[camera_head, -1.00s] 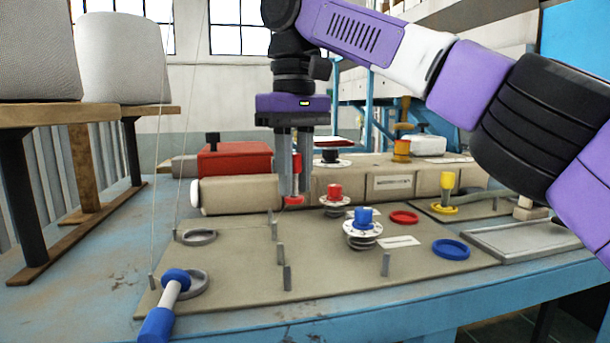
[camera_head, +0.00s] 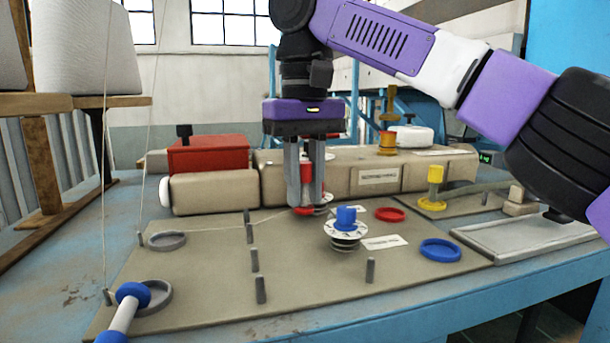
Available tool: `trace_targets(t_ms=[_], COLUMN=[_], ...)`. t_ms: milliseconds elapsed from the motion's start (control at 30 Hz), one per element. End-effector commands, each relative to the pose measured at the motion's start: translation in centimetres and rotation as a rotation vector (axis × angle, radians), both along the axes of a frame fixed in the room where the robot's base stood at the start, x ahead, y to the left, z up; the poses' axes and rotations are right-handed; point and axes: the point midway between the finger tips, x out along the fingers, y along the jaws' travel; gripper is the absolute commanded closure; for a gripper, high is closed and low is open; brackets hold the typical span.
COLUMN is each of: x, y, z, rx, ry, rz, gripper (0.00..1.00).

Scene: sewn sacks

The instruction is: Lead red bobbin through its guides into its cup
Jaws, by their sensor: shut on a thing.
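My gripper (camera_head: 305,200) is shut on the red bobbin (camera_head: 306,175), held upright with its red lower flange just above the tan mat (camera_head: 200,275). A thin pale thread runs left from the bobbin, past a grey post (camera_head: 247,216), towards the left edge of the mat. The red-topped white dial is mostly hidden behind my fingers; only its pale rim (camera_head: 327,198) shows. The flat red ring (camera_head: 390,214), seemingly the red cup, lies to the right of the bobbin, empty.
A blue-topped dial (camera_head: 345,228) stands close at the front right. Several grey posts, including one (camera_head: 370,270), rise from the mat. Tan sacks (camera_head: 330,175) lie behind.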

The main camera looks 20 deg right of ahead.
Motion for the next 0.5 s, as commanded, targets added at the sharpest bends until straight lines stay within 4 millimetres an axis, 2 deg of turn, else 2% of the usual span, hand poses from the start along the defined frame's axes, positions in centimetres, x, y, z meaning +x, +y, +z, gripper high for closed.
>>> trace_targets(t_ms=[167,500], x=[0.0,0.0], y=[-0.1,-2.2], z=[-1.2,-1.1], rx=[0.0,-0.002], ry=[0.001,-0.001], rz=[0.0,-0.002], gripper=[1.0,1.0])
